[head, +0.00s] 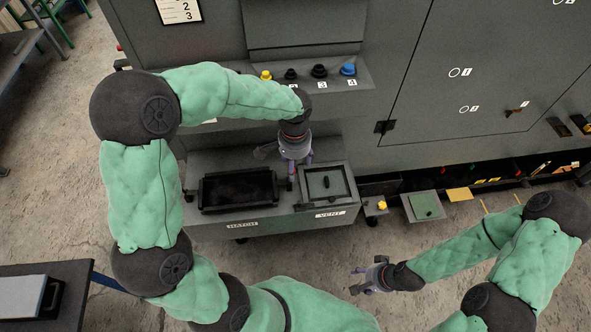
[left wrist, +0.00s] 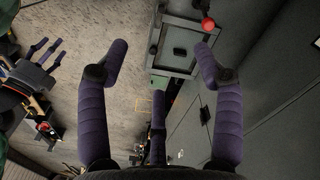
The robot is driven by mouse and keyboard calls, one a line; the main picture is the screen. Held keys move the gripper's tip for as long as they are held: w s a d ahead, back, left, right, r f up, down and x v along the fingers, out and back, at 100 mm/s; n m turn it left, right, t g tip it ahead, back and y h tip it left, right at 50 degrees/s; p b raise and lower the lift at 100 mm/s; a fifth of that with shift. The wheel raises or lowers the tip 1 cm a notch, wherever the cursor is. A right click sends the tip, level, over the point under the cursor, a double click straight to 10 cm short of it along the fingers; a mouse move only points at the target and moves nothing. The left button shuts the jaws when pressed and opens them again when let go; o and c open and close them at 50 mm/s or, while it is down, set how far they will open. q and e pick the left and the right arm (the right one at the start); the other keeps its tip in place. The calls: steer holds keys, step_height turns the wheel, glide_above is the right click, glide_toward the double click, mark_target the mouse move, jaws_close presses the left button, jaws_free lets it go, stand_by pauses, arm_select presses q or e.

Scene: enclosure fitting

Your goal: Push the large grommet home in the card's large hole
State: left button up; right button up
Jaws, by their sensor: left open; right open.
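My left gripper (head: 297,176) is open, above the front of the grey cabinet between the HATCH and VENT places. In the left wrist view its purple fingers (left wrist: 163,64) are spread with nothing between them. My right gripper (head: 357,279) is open and empty, low over the floor in front of the cabinet. A green square panel (head: 425,206) in a grey frame lies right of the cabinet; I cannot tell if it is the card. I cannot make out the large grommet or the card's large hole in either view.
The VENT frame (head: 326,184) holds a lid with a dark handle; the HATCH opening (head: 238,190) is dark. Yellow, black and blue knobs (head: 348,69) line a ledge above. A yellow knob (head: 382,205) stands right of VENT. Open concrete floor lies in front.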

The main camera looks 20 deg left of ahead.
steer(key=shift+f+b, duration=0.3)
steer(key=shift+f, duration=0.2)
